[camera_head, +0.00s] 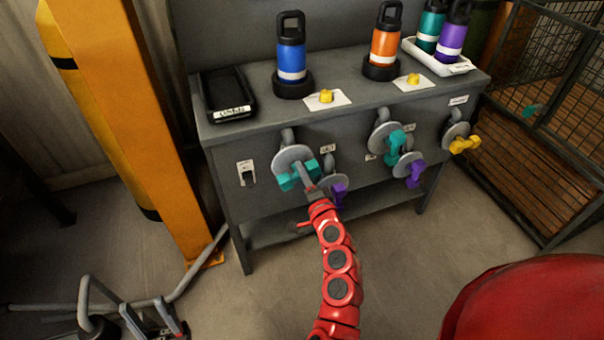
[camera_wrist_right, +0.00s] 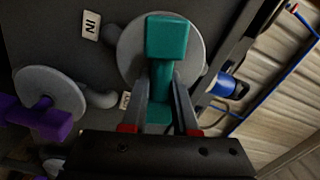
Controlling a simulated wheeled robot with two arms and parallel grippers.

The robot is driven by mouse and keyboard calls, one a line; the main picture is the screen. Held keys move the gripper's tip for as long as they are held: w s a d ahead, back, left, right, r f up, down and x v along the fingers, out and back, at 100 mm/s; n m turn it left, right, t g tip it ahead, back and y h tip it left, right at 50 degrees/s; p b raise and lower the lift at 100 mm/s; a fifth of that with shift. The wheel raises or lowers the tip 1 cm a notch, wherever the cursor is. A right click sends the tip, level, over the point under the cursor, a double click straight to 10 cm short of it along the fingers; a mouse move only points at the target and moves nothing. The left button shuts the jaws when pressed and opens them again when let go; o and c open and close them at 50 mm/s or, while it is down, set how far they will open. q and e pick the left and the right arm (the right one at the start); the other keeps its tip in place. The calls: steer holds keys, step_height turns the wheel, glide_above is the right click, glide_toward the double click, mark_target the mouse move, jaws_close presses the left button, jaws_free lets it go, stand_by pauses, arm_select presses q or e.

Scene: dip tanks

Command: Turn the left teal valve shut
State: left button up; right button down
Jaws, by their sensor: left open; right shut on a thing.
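The left teal valve (camera_head: 286,182) is on the front of the grey bench, at its left end, with a round grey disc behind its handle. My right gripper (camera_head: 302,172) reaches it on the red arm and is shut on the handle. In the right wrist view the teal handle (camera_wrist_right: 166,40) stands up in front of its disc, and the fingers of my right gripper (camera_wrist_right: 162,90) lie on both sides of its stem. The fingers hide part of the handle. My left gripper (camera_head: 150,318) is open and empty at the bottom left, low and away from the bench.
A purple valve (camera_head: 338,194) sits close to the right of the held valve; it also shows in the wrist view (camera_wrist_right: 45,118). Another teal valve (camera_head: 396,142), a purple valve (camera_head: 415,174) and a yellow valve (camera_head: 464,145) are further right. An orange post (camera_head: 130,110) stands left.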

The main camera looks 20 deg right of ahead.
steer(key=shift+f+m, duration=0.25)
steer(key=shift+m, duration=1.25)
steer(key=c, duration=0.7)
jaws_free()
steer(key=s, duration=1.7)
steer(key=shift+s+d, duration=0.25)
steer(key=shift+d, duration=0.05)
